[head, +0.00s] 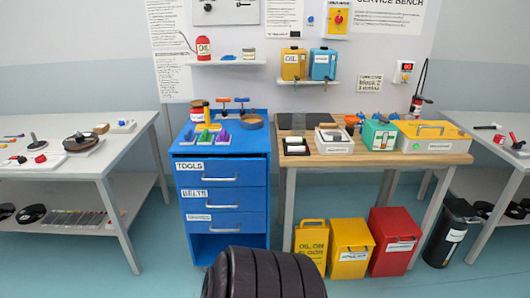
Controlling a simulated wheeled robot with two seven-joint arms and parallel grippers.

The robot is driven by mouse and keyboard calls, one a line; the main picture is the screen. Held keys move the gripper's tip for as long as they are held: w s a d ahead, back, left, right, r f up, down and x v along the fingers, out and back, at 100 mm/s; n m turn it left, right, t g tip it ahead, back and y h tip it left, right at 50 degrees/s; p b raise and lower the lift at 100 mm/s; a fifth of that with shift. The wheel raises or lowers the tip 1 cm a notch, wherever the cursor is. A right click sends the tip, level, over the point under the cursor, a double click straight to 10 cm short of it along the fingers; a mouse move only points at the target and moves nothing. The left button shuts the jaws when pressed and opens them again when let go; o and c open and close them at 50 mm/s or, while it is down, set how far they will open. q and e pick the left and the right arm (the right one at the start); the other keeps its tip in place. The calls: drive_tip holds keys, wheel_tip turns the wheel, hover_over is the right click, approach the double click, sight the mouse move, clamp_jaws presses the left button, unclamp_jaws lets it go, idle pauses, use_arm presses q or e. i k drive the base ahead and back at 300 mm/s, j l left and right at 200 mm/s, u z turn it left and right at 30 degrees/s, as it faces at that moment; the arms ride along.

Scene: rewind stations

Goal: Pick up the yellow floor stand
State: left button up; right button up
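The yellow floor stand (311,235) stands on the floor, left of a yellow bin and in front of the wooden bench. It is upright, has a handle slot at its top and reads "OIL ON FLOOR". Its lower part is partly hidden behind a dark ribbed shape at the bottom of the head view. Neither of my grippers is in view.
A yellow bin (350,262) and a red bin (393,255) stand to the stand's right. A blue drawer cabinet (224,172) is on its left. The wooden bench (375,159) stands above and behind it. A black bin (447,240) is further right. The floor at left is clear.

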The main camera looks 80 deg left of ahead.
sight(312, 241)
drive_tip(key=u, duration=2.3)
drive_tip(key=i+l+u, duration=0.2)
drive_tip(key=i, duration=0.5)
